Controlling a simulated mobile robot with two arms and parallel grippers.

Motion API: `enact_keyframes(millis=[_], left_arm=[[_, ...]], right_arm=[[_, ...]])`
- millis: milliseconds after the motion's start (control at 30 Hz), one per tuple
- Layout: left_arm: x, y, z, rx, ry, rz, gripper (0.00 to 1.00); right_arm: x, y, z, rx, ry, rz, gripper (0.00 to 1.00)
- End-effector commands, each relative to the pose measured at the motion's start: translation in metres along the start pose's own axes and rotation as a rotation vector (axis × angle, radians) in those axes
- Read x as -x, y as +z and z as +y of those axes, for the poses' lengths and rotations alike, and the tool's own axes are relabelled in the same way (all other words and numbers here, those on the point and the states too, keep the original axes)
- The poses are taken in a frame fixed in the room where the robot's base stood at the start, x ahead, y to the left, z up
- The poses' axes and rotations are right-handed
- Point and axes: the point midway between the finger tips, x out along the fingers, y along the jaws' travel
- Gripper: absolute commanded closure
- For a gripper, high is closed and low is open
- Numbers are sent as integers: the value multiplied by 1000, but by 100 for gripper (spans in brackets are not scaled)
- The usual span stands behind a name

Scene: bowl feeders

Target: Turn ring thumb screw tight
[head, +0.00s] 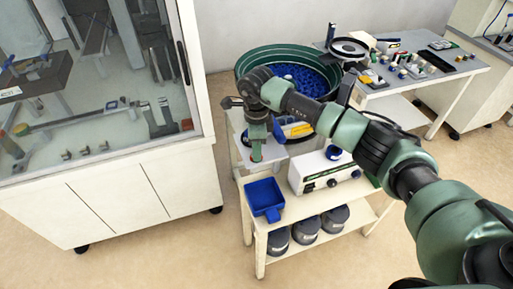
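The bowl feeder's green bowl (252,60) stands on the cart, filled with many small blue parts (300,78). My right arm reaches in from the right across the bowl's front. My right gripper (257,143) points down at the bowl's front left, over the light top of the cart. Its fingers are small and dark here, so I cannot tell whether they are open or shut or touch anything. I cannot make out the ring thumb screw; it may be hidden by the wrist or too small. My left gripper is not in view.
A blue tray (264,196) and a white control box (312,176) stand on the cart's front. Dark round containers (305,228) sit on its lower shelf. A glass-fronted cabinet (110,185) stands close at left. A table (458,75) with small parts stands at back right.

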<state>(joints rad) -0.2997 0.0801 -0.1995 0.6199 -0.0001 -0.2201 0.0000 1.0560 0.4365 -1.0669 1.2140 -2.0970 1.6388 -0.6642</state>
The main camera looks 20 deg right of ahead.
Motion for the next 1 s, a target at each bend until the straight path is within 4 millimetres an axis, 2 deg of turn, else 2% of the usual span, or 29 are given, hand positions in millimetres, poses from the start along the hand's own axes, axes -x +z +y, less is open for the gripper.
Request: enact_keyframes(millis=[33, 67, 467, 667, 1000], left_arm=[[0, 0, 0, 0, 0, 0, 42], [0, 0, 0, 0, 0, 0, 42], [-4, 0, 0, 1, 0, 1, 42], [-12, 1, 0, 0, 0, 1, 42], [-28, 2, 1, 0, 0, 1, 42]], right_arm=[[0, 0, 0, 0, -1, 0, 94], [0, 0, 0, 0, -1, 0, 100], [0, 0, -1, -58, -2, -1, 100], [-1, 0, -1, -184, -2, -1, 100], [0, 0, -1, -498, -4, -2, 100]])
